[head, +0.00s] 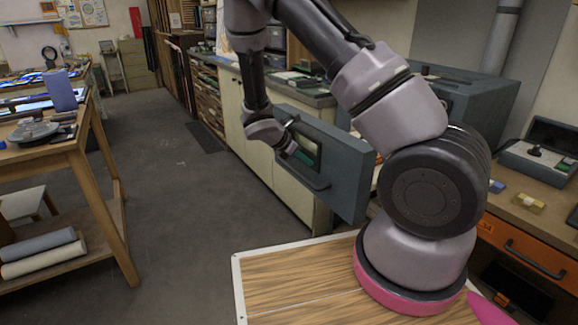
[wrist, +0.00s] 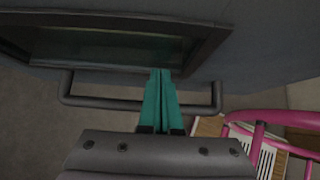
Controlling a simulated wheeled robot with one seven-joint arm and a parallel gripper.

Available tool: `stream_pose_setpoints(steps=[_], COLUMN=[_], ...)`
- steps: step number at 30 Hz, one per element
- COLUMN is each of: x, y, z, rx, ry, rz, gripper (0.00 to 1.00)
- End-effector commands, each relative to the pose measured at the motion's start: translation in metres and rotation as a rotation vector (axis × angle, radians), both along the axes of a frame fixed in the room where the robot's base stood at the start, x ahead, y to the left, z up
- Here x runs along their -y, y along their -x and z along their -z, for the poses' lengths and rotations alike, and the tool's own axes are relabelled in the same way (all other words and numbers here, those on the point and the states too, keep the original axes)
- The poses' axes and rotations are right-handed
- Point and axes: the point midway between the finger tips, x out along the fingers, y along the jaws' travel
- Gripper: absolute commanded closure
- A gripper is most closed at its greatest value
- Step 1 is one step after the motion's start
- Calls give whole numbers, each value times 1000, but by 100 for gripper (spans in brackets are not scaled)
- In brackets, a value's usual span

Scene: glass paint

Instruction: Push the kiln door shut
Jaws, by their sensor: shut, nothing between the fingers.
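The kiln door (head: 345,180) is a blue-grey panel with a dark window and a bar handle (head: 308,182). It stands open, swung out from the grey kiln (head: 455,100), whose front is largely hidden behind my arm. My gripper (head: 292,148) is at the door's outer face, by the window. In the wrist view, the teal fingers of my gripper (wrist: 160,72) are together and empty. They cross over the handle (wrist: 90,102), with their tips at the lower frame of the window (wrist: 110,48). I cannot tell whether they touch the door (wrist: 265,50).
Cream cabinets (head: 232,110) run along the wall behind the door. A wooden worktable (head: 75,140) stands at the left. The grey floor (head: 180,200) between is clear. An orange drawer (head: 525,245) and a bench with an open case (head: 545,150) are at the right.

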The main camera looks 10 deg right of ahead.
Motion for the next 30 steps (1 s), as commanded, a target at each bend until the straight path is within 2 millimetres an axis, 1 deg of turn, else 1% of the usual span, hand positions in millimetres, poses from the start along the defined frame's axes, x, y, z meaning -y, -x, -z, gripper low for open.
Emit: stream_pose_setpoints(steps=[1,3,5,18,24,30], x=[18,37,52,170,222,265], y=[-4,-10,-15,-53,-70,-84], z=[0,0,0,0,0,0], rx=[0,-1,-1,1,1,0], ry=[3,4,4,4,4,3], rz=[7,8,8,8,8,5], gripper=[100,100,100,100,100,100])
